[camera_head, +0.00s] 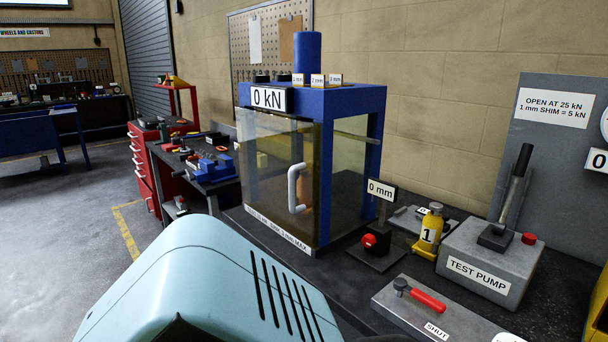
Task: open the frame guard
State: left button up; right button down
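The frame guard (272,175) is a tinted clear panel on the front of the blue press frame (345,100). It looks closed, flush with the frame. A white bar handle (293,188) stands upright near its right edge. A label strip (275,228) runs along the bottom, partly hard to read. Inside, behind the panel, a brownish object near the handle is partly hidden. Neither gripper shows in the head view.
A pale blue rounded body with dark slots fills the lower left foreground. Right of the frame stand a 0 mm gauge (381,190), a yellow bottle jack marked 1 (429,234), the test pump (490,262) and a red-handled valve block (430,308). A cluttered bench (185,160) stands left.

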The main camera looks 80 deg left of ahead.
aim_at(291, 185)
jog(key=u, duration=2.65)
